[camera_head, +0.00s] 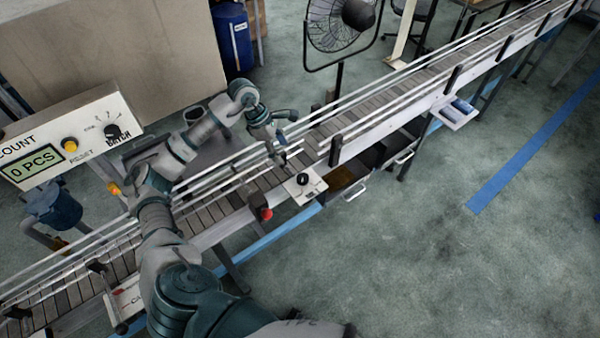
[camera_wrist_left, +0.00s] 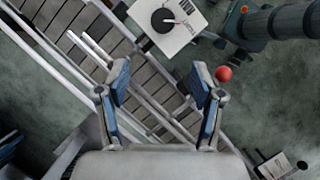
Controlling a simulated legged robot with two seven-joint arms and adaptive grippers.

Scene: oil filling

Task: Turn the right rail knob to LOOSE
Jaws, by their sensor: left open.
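A black round knob (camera_head: 303,178) sits on a small white panel (camera_head: 312,190) at the near edge of the conveyor, right of centre in the head view. In the left wrist view the knob (camera_wrist_left: 163,20) is at the top, with a pale pointer mark; its labels are too small to read. My left gripper (camera_head: 286,138) is open and empty above the conveyor, just behind the knob and apart from it. Its two spread fingers show in the left wrist view (camera_wrist_left: 160,82), with the knob beyond them. My right gripper is not in view.
A red button (camera_head: 266,213) stands on the conveyor's near side, left of the panel. White guide rails (camera_head: 375,75) run along the belt. A counter box (camera_head: 65,140) reading 0 PCS is at left. A fan (camera_head: 340,25) stands behind. The floor at right is clear.

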